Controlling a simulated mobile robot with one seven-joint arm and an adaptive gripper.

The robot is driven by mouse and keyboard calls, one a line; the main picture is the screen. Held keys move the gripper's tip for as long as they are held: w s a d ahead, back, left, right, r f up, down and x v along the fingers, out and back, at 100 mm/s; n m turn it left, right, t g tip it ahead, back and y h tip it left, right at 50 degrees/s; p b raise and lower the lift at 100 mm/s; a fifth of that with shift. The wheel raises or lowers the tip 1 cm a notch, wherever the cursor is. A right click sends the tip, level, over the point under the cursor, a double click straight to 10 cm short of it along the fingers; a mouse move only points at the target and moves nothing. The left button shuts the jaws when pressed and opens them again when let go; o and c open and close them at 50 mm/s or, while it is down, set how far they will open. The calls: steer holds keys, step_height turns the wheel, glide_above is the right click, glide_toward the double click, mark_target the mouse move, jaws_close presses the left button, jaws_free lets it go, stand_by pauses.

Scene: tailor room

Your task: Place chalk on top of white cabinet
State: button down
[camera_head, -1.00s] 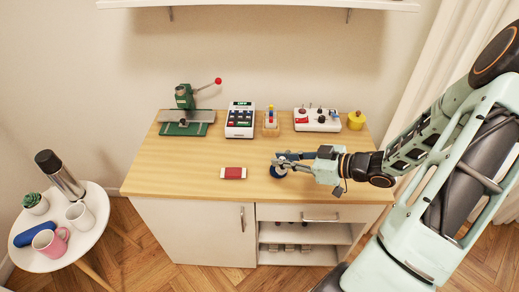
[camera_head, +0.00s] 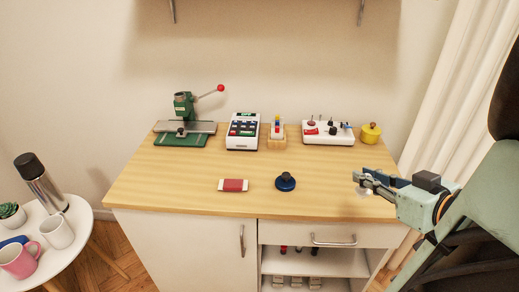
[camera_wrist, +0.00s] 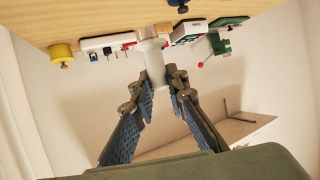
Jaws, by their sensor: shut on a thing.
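My gripper (camera_head: 360,184) is near the right front part of the wooden top of the white cabinet (camera_head: 180,243). It is shut on a small whitish piece (camera_head: 362,192). In the wrist view the whitish piece (camera_wrist: 152,60) stands between my fingertips (camera_wrist: 160,82), with a wider end toward the wooden top. I cannot tell for sure whether it is the chalk. In the head view it overlaps the wooden top; whether it touches it is unclear.
A red and white block (camera_head: 233,185) and a dark blue round knob (camera_head: 285,181) lie at the front. A green press (camera_head: 183,125), calculator (camera_head: 243,131), white switch box (camera_head: 328,132) and yellow pot (camera_head: 371,133) stand behind.

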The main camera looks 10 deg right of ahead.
steer(key=shift+w+d+f+p, duration=0.1)
steer(key=shift+w+d+p, duration=0.2)
steer(key=shift+d+p, duration=0.15)
steer(key=w+d+f+b, duration=0.1)
steer(key=w+d+f, duration=0.3)
steer(key=f, duration=0.1)
steer(key=w+d+f+b, duration=0.2)
steer(key=w+d+f, duration=0.2)
steer(key=w+d, duration=0.1)
steer(key=shift+f+b, duration=0.3)
steer(key=shift+f, duration=0.1)
steer(key=shift+w+f+b, duration=0.1)
steer(key=shift+f+b, duration=0.35)
steer(key=shift+f, duration=1)
steer(key=shift+f, duration=0.2)
steer(key=c, duration=1.9)
jaws_free()
